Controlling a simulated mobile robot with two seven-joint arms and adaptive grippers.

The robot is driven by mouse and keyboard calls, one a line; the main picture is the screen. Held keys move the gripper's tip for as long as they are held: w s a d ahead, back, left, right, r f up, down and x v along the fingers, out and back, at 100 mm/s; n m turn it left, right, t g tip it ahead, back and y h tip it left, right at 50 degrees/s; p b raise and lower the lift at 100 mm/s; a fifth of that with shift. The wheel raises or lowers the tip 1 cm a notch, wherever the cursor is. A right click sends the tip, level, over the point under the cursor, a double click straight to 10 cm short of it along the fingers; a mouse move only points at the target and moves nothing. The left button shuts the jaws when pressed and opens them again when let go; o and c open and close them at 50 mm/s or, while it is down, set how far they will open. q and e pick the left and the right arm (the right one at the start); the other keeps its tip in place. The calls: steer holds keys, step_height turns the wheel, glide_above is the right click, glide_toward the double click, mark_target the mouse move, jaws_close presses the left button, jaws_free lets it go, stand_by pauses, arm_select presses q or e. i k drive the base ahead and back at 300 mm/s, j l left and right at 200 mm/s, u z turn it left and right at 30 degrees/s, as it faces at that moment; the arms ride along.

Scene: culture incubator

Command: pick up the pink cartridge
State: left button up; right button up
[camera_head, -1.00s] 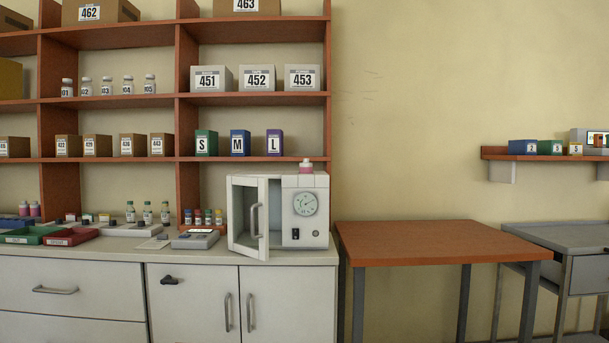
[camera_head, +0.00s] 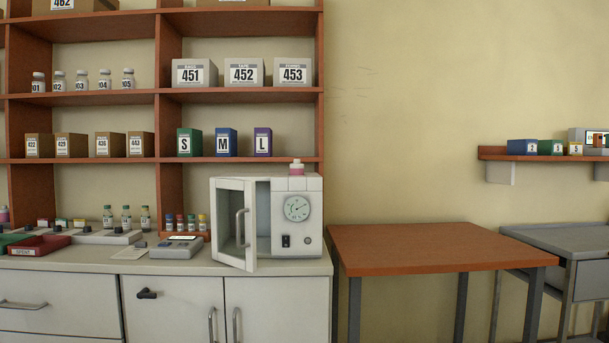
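A small pink item with a white top (camera_head: 297,168), which looks like the pink cartridge, stands upright on top of the white incubator (camera_head: 298,240). The incubator stands at the right end of the counter. Its door (camera_head: 233,226) is swung open to the left, and the part of the inside that shows looks empty. Neither of my grippers is in view.
The counter (camera_head: 190,267) also holds a grey device (camera_head: 177,247), several small vials (camera_head: 126,217) and a red tray (camera_head: 39,245). Shelves with boxes rise behind. A bare wooden table (camera_head: 430,247) stands to the right, beside a grey cart (camera_head: 570,240).

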mark_target(296, 169)
steer(key=i+z, duration=0.45)
steer(key=i, duration=0.25)
steer(key=i+j+z, duration=0.15)
steer(key=i+z, duration=0.35)
steer(key=i, duration=0.15)
steer(key=i+l+u, duration=0.15)
steer(key=i+u, duration=0.2)
steer(key=i+l+u, duration=0.55)
steer(key=u, duration=0.15)
